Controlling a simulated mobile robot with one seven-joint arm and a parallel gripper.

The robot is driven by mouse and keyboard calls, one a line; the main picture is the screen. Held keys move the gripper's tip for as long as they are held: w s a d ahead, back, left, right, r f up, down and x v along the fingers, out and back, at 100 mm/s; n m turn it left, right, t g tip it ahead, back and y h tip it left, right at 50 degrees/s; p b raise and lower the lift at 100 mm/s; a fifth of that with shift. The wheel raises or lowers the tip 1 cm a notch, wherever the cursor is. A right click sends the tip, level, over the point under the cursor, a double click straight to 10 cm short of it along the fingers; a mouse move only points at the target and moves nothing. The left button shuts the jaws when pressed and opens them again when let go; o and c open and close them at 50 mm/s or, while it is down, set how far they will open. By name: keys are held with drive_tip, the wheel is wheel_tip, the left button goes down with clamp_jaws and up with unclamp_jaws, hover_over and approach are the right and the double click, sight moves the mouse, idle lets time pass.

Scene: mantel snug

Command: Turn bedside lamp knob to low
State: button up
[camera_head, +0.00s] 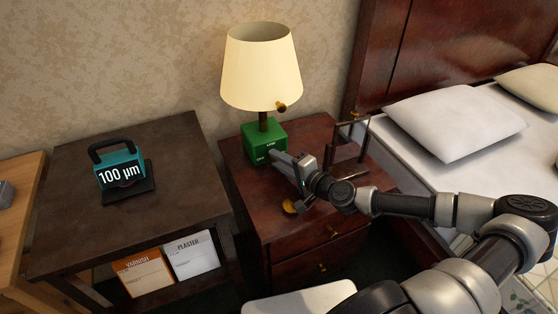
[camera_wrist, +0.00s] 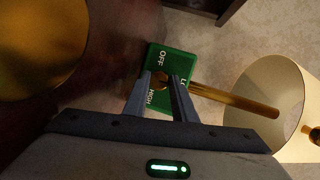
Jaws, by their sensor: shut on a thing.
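The bedside lamp has a cream shade (camera_head: 261,68) and a green box base (camera_head: 260,139), and it stands upright on the reddish-brown nightstand (camera_head: 312,127). In the wrist view the green base (camera_wrist: 185,64) shows white OFF, HIGH and partly hidden L-starting labels around a small brass knob (camera_wrist: 161,83). My gripper (camera_head: 274,154) reaches the front of the base from the right. In the wrist view my gripper (camera_wrist: 163,80) is shut on the knob, with one finger on each side. The fingers cover part of the knob, and I cannot tell which label it points to.
A dark frame-like stand (camera_head: 349,148) is on the nightstand close behind my wrist. A brass drawer knob (camera_head: 290,207) sits below my gripper. A bed with pillows (camera_head: 447,119) is right.

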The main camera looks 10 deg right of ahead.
drive_tip(key=shift+s+f, duration=0.1)
drive_tip(key=shift+f, duration=0.05)
drive_tip(key=o, duration=1)
drive_tip(key=p+v, duration=0.1)
drive_tip(key=v, duration=1.6)
drive_tip(key=shift+s+d+r, duration=0.1)
drive_tip(key=shift+r, duration=0.15)
